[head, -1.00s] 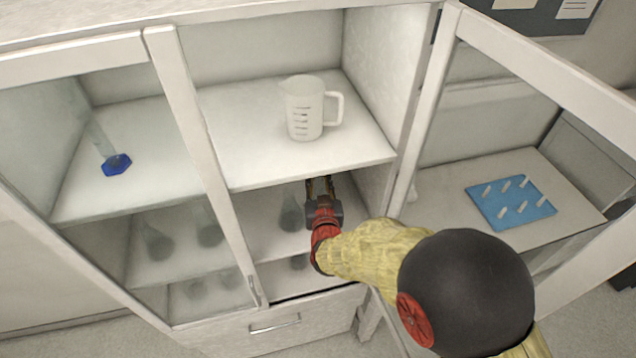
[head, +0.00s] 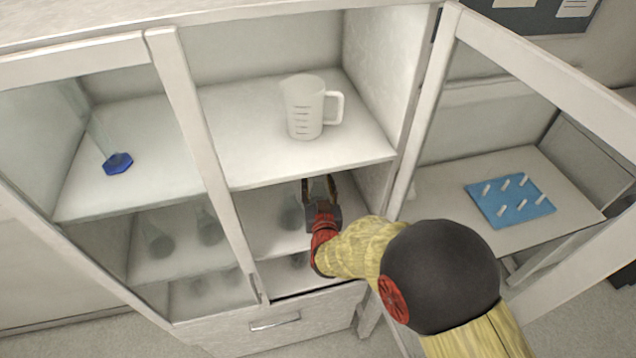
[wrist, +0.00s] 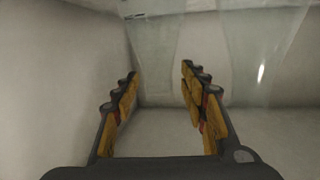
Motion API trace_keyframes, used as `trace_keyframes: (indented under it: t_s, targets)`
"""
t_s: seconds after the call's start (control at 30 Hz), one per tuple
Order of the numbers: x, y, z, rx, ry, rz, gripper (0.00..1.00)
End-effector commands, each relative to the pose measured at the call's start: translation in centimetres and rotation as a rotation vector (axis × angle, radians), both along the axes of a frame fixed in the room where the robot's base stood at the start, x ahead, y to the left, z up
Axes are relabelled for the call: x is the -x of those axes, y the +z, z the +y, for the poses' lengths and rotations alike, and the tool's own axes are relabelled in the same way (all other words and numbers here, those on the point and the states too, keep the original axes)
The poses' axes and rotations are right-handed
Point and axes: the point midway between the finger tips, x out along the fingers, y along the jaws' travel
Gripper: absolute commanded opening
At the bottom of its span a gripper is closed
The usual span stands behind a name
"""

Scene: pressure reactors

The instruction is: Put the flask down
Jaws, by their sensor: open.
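My gripper (head: 319,180) is inside the cabinet's middle shelf space, under the upper shelf. Its two fingers are spread apart, and the wrist view (wrist: 160,85) shows them open with a gap between them. A clear glass flask (wrist: 155,45) shows faintly beyond and between the fingertips, apparently upright; its outline is hard to make out. More clear glass (wrist: 262,60) is at the right of the wrist view. In the head view a grey-tinted flask (head: 290,214) stands on the middle shelf (head: 262,238), just left of my gripper. I cannot tell which of these is the task's flask.
A white measuring jug (head: 304,112) stands on the upper shelf (head: 245,150). Several flasks stand behind the left glass door, with a blue-based cylinder (head: 118,163) above them. The open right door (head: 425,110) stands close to my arm. A blue peg rack (head: 510,200) is beyond it.

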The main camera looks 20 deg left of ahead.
Motion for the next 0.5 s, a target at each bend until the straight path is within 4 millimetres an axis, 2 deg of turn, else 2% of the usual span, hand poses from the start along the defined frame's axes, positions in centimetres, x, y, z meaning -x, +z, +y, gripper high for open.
trace_keyframes:
  t_s: [0.33,0.5]
  targets:
    - [0.1,0.4,0.0,0.000,0.000,0.000,0.43]
    - [2.3,0.5,-0.8,0.000,0.002,0.000,0.43]
